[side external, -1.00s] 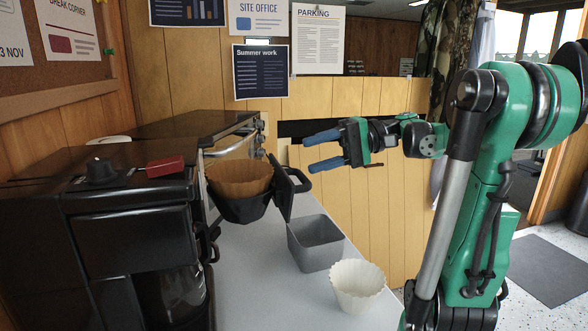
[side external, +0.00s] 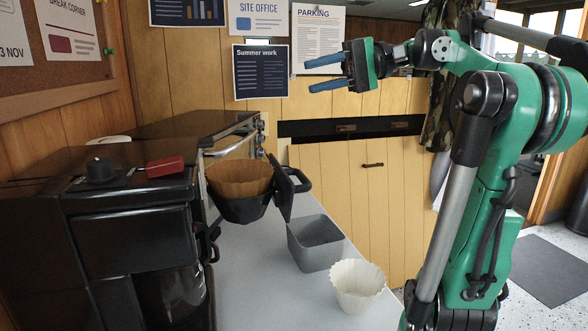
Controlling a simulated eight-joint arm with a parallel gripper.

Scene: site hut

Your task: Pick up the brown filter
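The brown filter (side external: 239,177) is a fluted paper cup sitting in a black filter basket (side external: 242,209), which is swung out from the coffee machine (side external: 128,215). My gripper (side external: 316,74) is up and to the right of the filter, in front of the wall with the notices. Its two blue fingers point left and are spread apart with nothing between them. The gripper is clear of the filter and the basket.
A grey open bin (side external: 316,254) and a white fluted filter (side external: 358,292) stand on the light counter (side external: 255,285) right of the basket. A black handle (side external: 297,180) rises beside the basket. A red object (side external: 165,166) lies on the machine.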

